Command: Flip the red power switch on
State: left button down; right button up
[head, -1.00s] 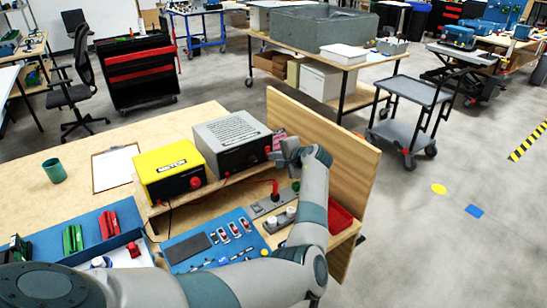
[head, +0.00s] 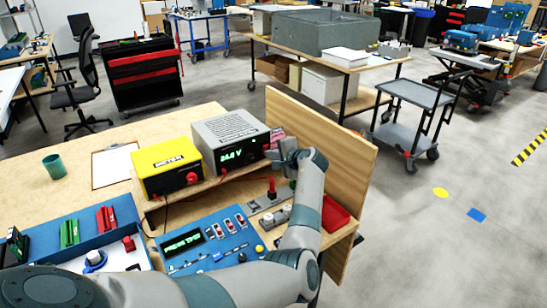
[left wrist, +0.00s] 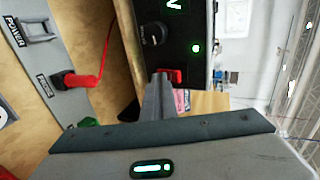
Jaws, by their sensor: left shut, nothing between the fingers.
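The grey power supply box (head: 232,140) stands on the wooden bench shelf, and its front display (head: 238,154) is lit green with a voltage reading. In the left wrist view, its black front panel (left wrist: 180,25) shows a lit green light (left wrist: 195,48), a black knob (left wrist: 153,35) and the red power switch (left wrist: 177,76). My left gripper (left wrist: 163,76) is shut and empty, its fingertips right beside the red switch; I cannot tell whether they touch. My right gripper is out of view.
A yellow meter (head: 169,168) stands left of the supply. The blue panel (head: 208,238) in front has a lit green display. A red plug (left wrist: 78,80) with a red cable sits close by. A wooden board (head: 320,150) rises behind my left arm.

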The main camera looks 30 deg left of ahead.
pick_arm(q)
jog(key=shift+a+r, duration=0.15)
jog(key=shift+w+a+r+p, duration=0.15)
jog(key=shift+r+p, duration=0.5)
jog(key=shift+r, duration=0.45)
jog(key=shift+f, duration=0.1)
